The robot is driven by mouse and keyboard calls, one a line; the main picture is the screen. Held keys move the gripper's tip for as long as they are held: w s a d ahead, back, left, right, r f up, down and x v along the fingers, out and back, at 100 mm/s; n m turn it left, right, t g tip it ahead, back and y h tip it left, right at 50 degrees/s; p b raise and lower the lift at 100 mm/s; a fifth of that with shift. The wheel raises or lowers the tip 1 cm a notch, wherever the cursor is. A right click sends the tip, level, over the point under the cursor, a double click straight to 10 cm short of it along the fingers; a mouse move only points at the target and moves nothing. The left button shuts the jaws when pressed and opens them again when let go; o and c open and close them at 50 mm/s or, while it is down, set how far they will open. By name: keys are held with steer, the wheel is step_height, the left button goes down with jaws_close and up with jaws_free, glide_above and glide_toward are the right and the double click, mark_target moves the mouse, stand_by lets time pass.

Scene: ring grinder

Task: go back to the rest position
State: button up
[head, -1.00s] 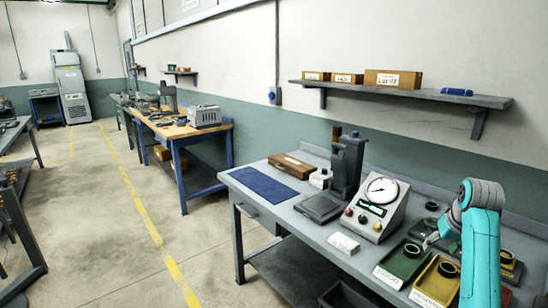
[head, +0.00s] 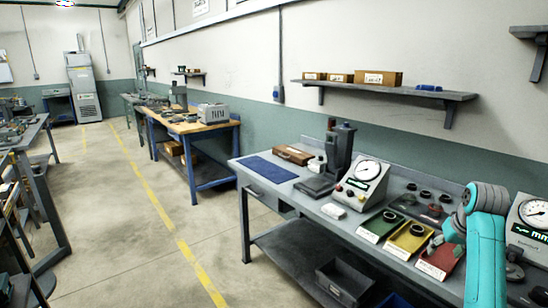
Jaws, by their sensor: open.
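My teal arm (head: 485,245) stands at the right of the head view, over the right part of the grey workbench (head: 328,208). My gripper (head: 436,243) is small at the arm's left side, near the red tray (head: 440,262); it is open, and I see nothing held in it. Part of it is hidden by the arm. A green tray (head: 371,231) and a yellow tray (head: 402,248) lie to its left, each with a dark ring in it. Several more dark rings lie on a dark mat (head: 402,203) behind them.
A dial gauge (head: 367,173) and a dark press (head: 340,150) stand left of the trays. A second gauge (head: 530,216) stands close right of my arm. A shelf (head: 380,88) with boxes hangs above. The floor aisle (head: 140,215) at left is clear.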

steer(key=s+a+f+t, duration=0.1)
steer(key=s+a+f, duration=0.15)
steer(key=f, duration=0.45)
steer(key=s+a+f, duration=0.1)
steer(key=a+f, duration=0.3)
steer(key=f, duration=0.4)
steer(key=s+a+f+t, duration=0.1)
steer(key=s+a+f, duration=0.15)
steer(key=f, duration=0.45)
steer(key=s+a+f+n+t, duration=0.1)
steer(key=s+a+f, duration=0.45)
steer(key=s, duration=0.25)
steer(key=s+a+f+t, duration=0.2)
steer(key=s+a+f, duration=0.35)
steer(key=s, duration=0.25)
steer(key=s+a+r+t, duration=0.1)
steer(key=s+a+r, duration=0.15)
steer(key=s, duration=0.75)
steer(key=s+a+r+t, duration=0.15)
steer(key=s+a, duration=0.25)
steer(key=s, duration=0.6)
steer(key=s+a+r+n+t+y, duration=0.1)
steer(key=s+a+r+t, duration=0.1)
steer(key=s+r, duration=1.2)
steer(key=shift+s+a+r+n+t, duration=0.15)
steer(key=shift+s+a+n+t, duration=0.15)
steer(key=shift+s+t, duration=0.25)
